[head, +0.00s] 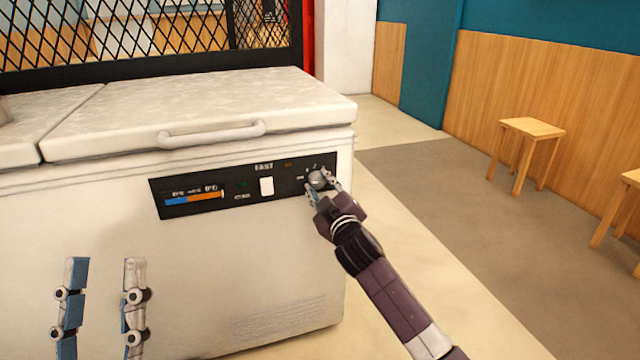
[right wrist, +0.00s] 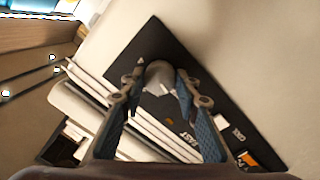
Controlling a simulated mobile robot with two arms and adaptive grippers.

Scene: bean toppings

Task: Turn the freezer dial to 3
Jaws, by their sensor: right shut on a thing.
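The white chest freezer (head: 200,260) stands at the left in the head view, with a black control panel (head: 234,204) on its front. The grey round dial (head: 320,179) is at the panel's right end; it also shows in the right wrist view (right wrist: 159,76). My right gripper (head: 322,184) is at the dial, its two fingers on either side of it, shut on it. The dial's setting cannot be read, as the fingers hide part of its markings. My left gripper (head: 101,290) is at the lower left, its fingers apart and empty, in front of the freezer.
The panel also has a white switch (head: 266,186) and a blue and orange temperature strip (head: 194,199). The lid handle (head: 211,134) juts out above the panel. A wooden stool (head: 525,150) stands at the right, well away.

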